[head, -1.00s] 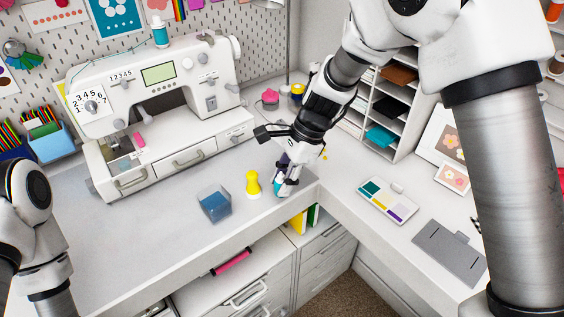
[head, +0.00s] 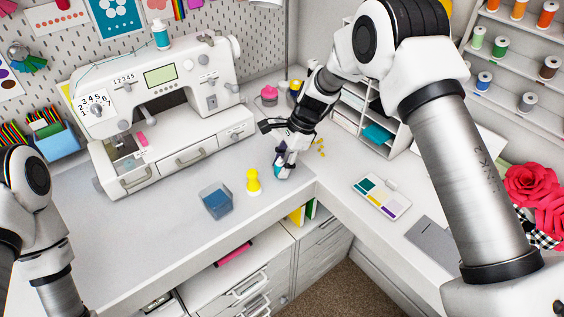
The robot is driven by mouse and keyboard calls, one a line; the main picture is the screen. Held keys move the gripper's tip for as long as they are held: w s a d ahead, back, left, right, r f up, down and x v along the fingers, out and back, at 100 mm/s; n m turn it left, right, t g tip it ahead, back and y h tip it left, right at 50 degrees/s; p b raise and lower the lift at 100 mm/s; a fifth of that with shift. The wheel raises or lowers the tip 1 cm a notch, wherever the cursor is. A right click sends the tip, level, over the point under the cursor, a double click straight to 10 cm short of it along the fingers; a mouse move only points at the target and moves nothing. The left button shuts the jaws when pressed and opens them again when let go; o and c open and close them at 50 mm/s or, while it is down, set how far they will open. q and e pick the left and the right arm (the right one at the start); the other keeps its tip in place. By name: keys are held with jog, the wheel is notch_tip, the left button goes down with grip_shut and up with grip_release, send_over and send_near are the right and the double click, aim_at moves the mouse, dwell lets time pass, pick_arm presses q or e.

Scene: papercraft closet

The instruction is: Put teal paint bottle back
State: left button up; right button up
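The teal paint bottle (head: 278,171) shows only as a small teal patch between the fingers of my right gripper (head: 283,171); the rest is hidden. My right gripper points down near the desk's inner corner and appears shut on the bottle. I cannot tell whether the bottle touches the desk. A yellow bottle (head: 252,182) stands upright just left of it. My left arm shows at the left edge, but its gripper is out of view.
A blue translucent box (head: 216,201) sits left of the yellow bottle. A white sewing machine (head: 160,90) stands behind. A paint palette (head: 381,196) and a grey board (head: 435,242) lie on the right desk. Spool shelves (head: 487,53) hang at the upper right.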

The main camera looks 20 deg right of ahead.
jog(key=shift+r, duration=0.1)
jog(key=b+v, duration=0.2)
jog(key=v, duration=1)
jog(key=shift+r+b, duration=0.1)
jog(key=shift+b, duration=0.3)
